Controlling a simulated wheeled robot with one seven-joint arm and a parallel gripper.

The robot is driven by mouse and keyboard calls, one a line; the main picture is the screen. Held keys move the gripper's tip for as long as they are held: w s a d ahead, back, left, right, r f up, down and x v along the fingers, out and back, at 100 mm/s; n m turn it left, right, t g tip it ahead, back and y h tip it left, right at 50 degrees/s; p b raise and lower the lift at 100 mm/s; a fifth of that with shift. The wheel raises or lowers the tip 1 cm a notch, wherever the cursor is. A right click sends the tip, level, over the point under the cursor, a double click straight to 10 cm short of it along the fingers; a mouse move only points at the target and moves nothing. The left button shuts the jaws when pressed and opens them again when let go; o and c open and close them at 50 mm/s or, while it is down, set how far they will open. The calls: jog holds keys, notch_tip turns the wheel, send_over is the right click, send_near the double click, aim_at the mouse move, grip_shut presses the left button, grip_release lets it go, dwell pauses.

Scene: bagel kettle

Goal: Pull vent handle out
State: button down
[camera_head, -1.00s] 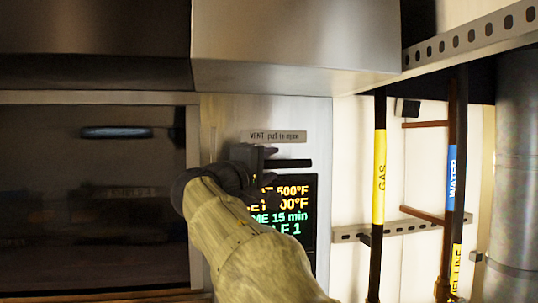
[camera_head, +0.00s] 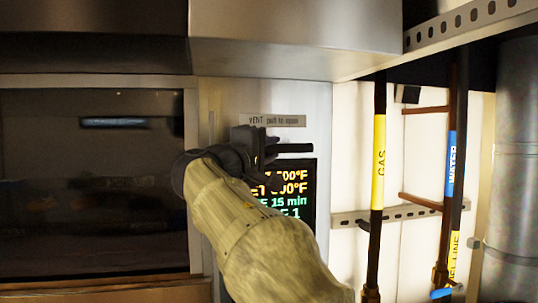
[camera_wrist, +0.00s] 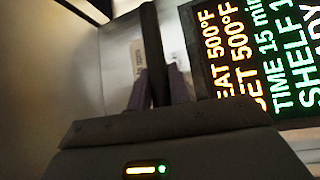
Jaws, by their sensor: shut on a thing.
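The vent handle (camera_head: 293,148) is a dark horizontal bar on the pale oven panel, just under a label reading "VENT pull to open" (camera_head: 272,120). My gripper (camera_head: 257,143) is at the bar's left part in the head view, with my arm covering part of the panel below. In the wrist view the handle (camera_wrist: 152,50) shows as a dark bar running between the two fingers of my gripper (camera_wrist: 158,90), which are shut on it. Where the handle meets the panel is hidden by the gripper.
A lit display (camera_head: 300,190) sits just below the handle, partly covered by my arm. The dark oven window (camera_head: 90,220) is at left and a metal hood (camera_head: 290,30) overhangs above. Gas (camera_head: 379,160) and water (camera_head: 452,165) pipes stand at right.

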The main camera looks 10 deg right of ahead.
jog(key=s+b, duration=0.2)
jog(key=s, duration=0.1)
jog(key=s+b, duration=0.3)
jog(key=shift+f, duration=0.2)
jog(key=c, duration=1.4)
grip_release()
jog(key=shift+o, duration=0.5)
jog(key=shift+s+r, duration=0.15)
jog(key=shift+s, duration=0.05)
jog(key=b+v, duration=0.6)
jog(key=v, duration=1.1)
jog(key=shift+a+b, duration=0.25)
jog(key=shift+b, duration=0.05)
